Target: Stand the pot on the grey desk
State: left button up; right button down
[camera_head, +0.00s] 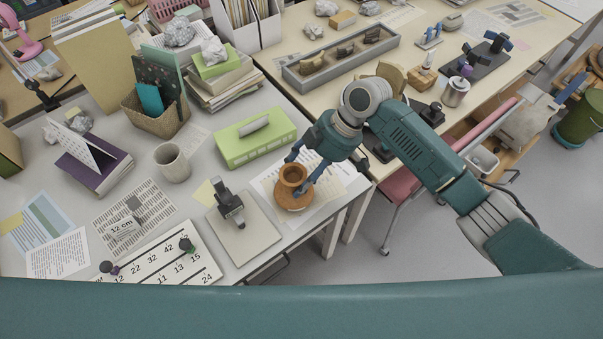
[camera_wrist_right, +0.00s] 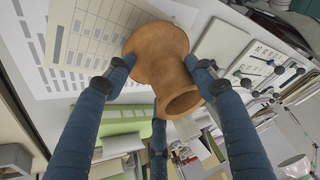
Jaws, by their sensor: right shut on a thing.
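The pot (camera_head: 293,183) is a small orange-brown vessel with a flared mouth and a wider lower part. In the head view it is upright at the right part of the grey desk (camera_head: 205,121), over printed papers. I cannot tell whether its base touches them. My right gripper (camera_head: 306,176) has its blue fingers closed around the pot. In the right wrist view the pot (camera_wrist_right: 163,62) sits between the fingers of the gripper (camera_wrist_right: 160,75), its dark opening toward the camera. My left gripper is not in view.
A green box file (camera_head: 255,138) lies behind the pot. A small grey device on a pale board (camera_head: 243,234) stands to its left. A mug (camera_head: 172,162) and a numbered board (camera_head: 165,259) are farther left. The desk's edge is close on the right.

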jog(key=c, duration=0.7)
grip_release()
jog(key=shift+f, duration=0.1)
jog(key=shift+o, duration=0.2)
jog(key=b+v, duration=0.1)
jog(key=v, duration=1.1)
